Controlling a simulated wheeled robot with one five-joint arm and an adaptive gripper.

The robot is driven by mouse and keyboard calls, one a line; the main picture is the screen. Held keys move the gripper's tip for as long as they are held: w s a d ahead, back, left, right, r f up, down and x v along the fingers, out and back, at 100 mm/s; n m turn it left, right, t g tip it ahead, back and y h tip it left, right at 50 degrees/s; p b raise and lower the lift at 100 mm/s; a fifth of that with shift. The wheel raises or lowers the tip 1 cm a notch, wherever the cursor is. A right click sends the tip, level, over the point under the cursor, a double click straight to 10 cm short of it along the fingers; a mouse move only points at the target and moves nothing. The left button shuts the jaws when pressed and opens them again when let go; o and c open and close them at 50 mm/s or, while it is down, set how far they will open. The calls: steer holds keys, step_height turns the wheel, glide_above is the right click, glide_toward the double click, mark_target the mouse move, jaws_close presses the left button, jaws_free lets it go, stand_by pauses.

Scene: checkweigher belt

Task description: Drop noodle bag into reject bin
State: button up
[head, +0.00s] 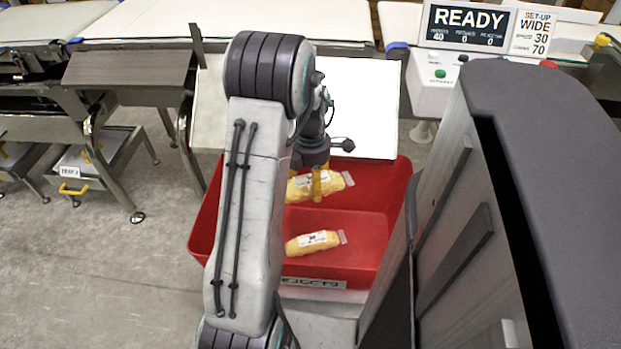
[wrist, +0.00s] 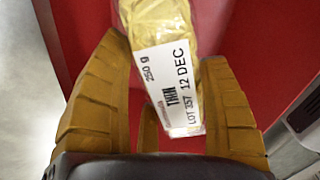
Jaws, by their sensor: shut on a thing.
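A yellow noodle bag (head: 337,184) with a white label is in my gripper (head: 321,186), over the back part of the red reject bin (head: 367,222). The red of the bin fills the background there. A second yellow bag (head: 312,243) lies inside the bin, nearer the front. My arm hides the bin's left part and some of the held bag.
A white panel (head: 362,105) stands behind the bin. A READY display (head: 468,23) and a control box with a green button (head: 437,76) are at the back right. Belts run along the back. Grey floor (head: 100,275) is open at left.

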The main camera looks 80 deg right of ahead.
mark_target(310, 175)
steer(key=shift+f+b, duration=0.45)
steer(key=shift+f, duration=0.45)
steer(key=o, duration=1.3)
step_height(310, 175, up, 12)
steer(key=shift+r, duration=0.1)
